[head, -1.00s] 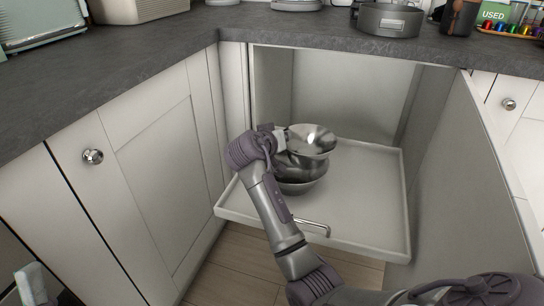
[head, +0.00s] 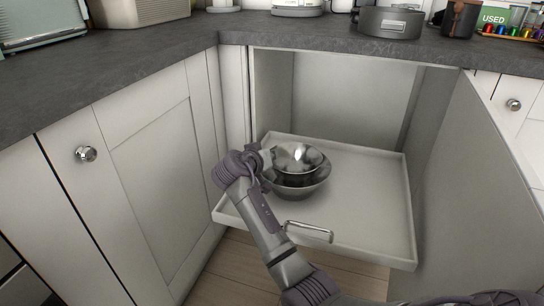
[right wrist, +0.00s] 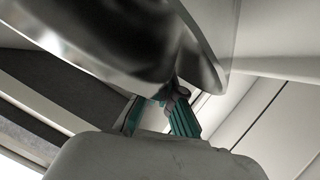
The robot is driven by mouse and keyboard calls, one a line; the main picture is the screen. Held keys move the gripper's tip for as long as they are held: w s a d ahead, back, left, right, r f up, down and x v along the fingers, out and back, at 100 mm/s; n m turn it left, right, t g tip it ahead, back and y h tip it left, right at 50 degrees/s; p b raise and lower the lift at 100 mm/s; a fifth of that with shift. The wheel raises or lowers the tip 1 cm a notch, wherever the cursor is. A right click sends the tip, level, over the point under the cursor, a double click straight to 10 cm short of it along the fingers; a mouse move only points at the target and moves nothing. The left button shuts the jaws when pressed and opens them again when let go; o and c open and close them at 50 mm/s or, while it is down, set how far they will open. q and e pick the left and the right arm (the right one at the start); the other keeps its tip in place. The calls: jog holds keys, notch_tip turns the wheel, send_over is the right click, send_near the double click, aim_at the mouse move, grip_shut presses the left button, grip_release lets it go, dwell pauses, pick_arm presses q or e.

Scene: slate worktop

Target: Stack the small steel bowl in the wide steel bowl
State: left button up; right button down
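The small steel bowl (head: 298,155) is at the wide steel bowl's opening, its shiny inside facing up. The wide steel bowl (head: 301,192) stands upright on the pull-out shelf, below and around the small one. Whether the two touch is hidden. My right gripper (head: 267,158) is at the small bowl's left edge, shut on its rim. In the right wrist view, a large steel bowl surface (right wrist: 120,45) fills the top, and the teal-padded fingers (right wrist: 160,108) meet at a rim. My left gripper is not in view.
The white pull-out shelf (head: 365,215) has a raised edge and a front handle (head: 309,232). Its right side is bare. Cabinet walls and an open door (head: 470,180) flank it. The slate worktop (head: 130,55) overhangs above, with a grey pot (head: 390,22) on it.

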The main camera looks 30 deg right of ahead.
jog(key=shift+f, duration=0.65)
jog(key=c, duration=1.3)
grip_release()
jog(key=shift+r, duration=0.1)
